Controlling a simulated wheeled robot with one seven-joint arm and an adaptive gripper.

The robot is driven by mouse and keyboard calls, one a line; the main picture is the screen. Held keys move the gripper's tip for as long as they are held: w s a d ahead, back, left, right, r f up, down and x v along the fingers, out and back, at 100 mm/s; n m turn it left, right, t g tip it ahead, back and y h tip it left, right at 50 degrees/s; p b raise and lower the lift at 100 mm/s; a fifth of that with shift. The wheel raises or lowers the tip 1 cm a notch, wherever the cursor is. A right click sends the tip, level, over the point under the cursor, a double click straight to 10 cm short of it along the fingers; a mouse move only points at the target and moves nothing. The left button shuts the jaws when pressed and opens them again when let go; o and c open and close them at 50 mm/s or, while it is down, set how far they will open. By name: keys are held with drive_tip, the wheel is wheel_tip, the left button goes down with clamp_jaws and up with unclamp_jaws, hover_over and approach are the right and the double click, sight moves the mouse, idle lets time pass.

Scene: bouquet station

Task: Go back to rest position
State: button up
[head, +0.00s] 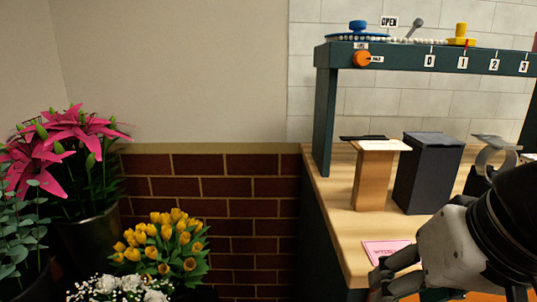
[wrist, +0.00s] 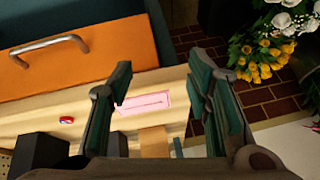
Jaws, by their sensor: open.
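My gripper (head: 392,280) is at the lower right of the head view, above the front part of the wooden counter (head: 335,190). In the wrist view my gripper (wrist: 160,95) has its two fingers spread apart with nothing between them. A pink card (head: 385,252) lies on the counter, just beyond the gripper in the head view. The card also shows between the fingers in the wrist view (wrist: 145,104), lying below on the counter.
A wooden stand (head: 374,180) and a dark box (head: 428,175) stand on the counter under a dark green shelf (head: 400,58) with an orange knob (head: 362,59). Yellow flowers (head: 160,240) and pink lilies (head: 75,130) stand at left. An orange drawer front (wrist: 80,55) has a metal handle.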

drive_tip(key=s+d+f+n+g+h, duration=0.1)
drive_tip(key=s+f+g, duration=0.15)
drive_tip(key=s, duration=0.35)
drive_tip(key=s+d+f+n+g, duration=0.1)
drive_tip(key=s+d+f+g, duration=0.15)
drive_tip(key=s, duration=0.35)
wheel_tip(320, 180, up, 27)
drive_tip(key=t+p, duration=0.4)
drive_tip(key=p, duration=2.1)
drive_tip(key=shift+w+a+f, duration=0.15)
drive_tip(key=shift+w+a, duration=0.1)
drive_tip(key=shift+w, duration=0.15)
